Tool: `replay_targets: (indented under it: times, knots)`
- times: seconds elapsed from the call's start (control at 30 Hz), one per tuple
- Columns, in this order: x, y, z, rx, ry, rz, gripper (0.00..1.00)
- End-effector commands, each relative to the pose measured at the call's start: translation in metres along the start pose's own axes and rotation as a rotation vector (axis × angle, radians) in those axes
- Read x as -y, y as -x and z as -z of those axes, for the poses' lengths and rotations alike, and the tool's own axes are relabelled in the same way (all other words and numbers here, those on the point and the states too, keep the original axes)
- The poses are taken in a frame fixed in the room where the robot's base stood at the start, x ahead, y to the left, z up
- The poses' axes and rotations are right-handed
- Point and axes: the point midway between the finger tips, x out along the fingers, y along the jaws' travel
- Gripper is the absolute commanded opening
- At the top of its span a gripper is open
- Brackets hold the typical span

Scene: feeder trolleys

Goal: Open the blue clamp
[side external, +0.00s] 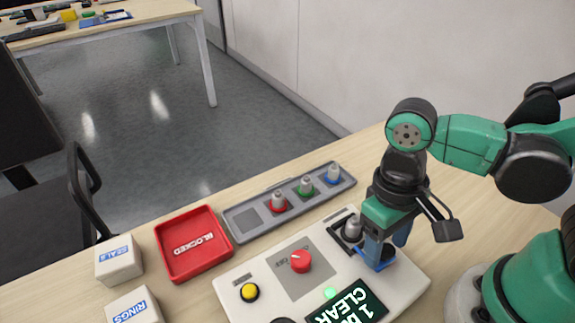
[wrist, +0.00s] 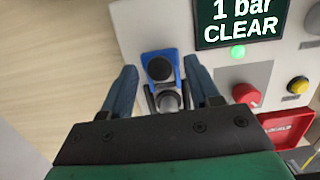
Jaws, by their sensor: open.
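The blue clamp (wrist: 179,72) is on the white panel (side external: 235,290). In the wrist view it shows a blue plate, a round black knob (wrist: 160,69) and a metal cylinder (wrist: 168,101) in a bracket. The cylinder also shows in the side view (side external: 352,228). My gripper (wrist: 163,88) is open, with one blue finger on each side of the clamp and visible gaps to it. In the side view my gripper (side external: 387,245) is low over the panel's right part and partly hides the clamp. I cannot tell how far the lever is raised.
The panel's display (side external: 347,303) reads "1 bar CLEAR" beside a lit green lamp (side external: 329,293). A red knob (side external: 300,261) and yellow button (side external: 249,292) stand to the left. Behind lies a grey tray (side external: 246,222) with red, green and blue-based fittings; a red BLOCKED tray (side external: 190,265) is left.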

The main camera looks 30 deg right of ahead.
Motion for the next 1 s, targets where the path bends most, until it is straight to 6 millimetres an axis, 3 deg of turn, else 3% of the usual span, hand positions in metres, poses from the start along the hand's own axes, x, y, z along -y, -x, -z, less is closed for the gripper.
replay_targets:
  times: [0.17,0.7,1.0]
  knots:
    - [0.000,0.009,0.002,0.000,-0.001,0.000,0.55]
    - [0.000,0.067,0.009,0.000,-0.001,0.000,0.55]
    - [0.000,0.072,0.009,0.000,0.000,0.000,0.55]
